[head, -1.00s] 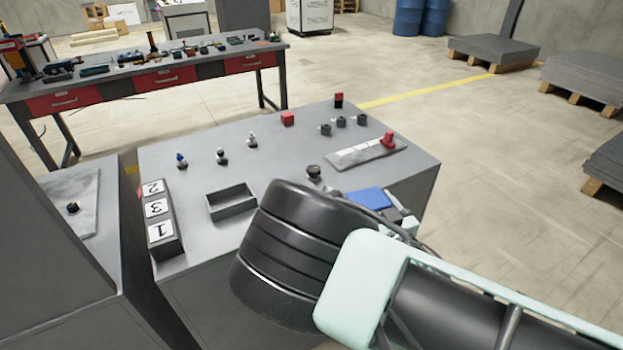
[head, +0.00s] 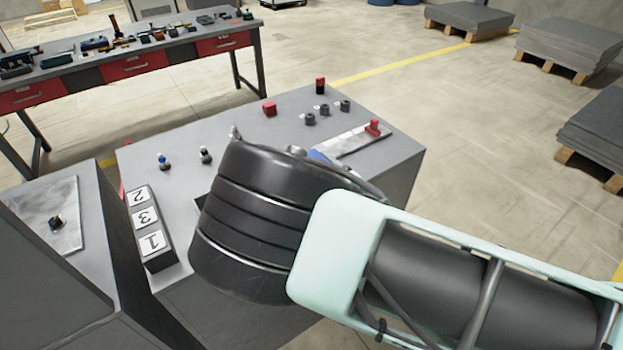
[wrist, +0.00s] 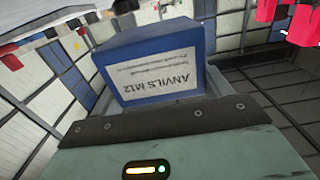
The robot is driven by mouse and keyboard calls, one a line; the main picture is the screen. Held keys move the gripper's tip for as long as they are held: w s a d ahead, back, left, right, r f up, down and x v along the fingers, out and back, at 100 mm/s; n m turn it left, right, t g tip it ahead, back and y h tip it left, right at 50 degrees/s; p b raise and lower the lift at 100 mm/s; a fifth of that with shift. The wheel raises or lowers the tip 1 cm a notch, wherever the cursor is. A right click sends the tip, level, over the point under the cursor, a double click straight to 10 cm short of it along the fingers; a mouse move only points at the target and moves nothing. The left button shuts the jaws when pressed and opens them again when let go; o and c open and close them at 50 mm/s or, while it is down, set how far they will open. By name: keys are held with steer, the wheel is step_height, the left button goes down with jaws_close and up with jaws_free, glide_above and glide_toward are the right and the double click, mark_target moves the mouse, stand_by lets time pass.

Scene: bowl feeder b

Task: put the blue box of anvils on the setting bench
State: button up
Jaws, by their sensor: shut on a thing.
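The blue box of anvils (wrist: 155,60) fills the middle of the wrist view, with a white label reading "ANVILS M12". My gripper (wrist: 160,103) is shut on it; its fingertips are mostly hidden by the box. My arm hides the gripper there. No sign names the setting bench, so I cannot tell whether it is this grey bench or the long red-drawered workbench (head: 90,78) behind it.
The red-drawered workbench is crowded with tools. Pallets of sheets (head: 568,47) stand right; floor between is clear.

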steer(key=shift+f+p, duration=0.4)
steer(key=shift+f, duration=1.65)
steer(key=shift+f, duration=0.2)
steer(key=o, duration=1.2)
steer(key=shift+r, duration=0.1)
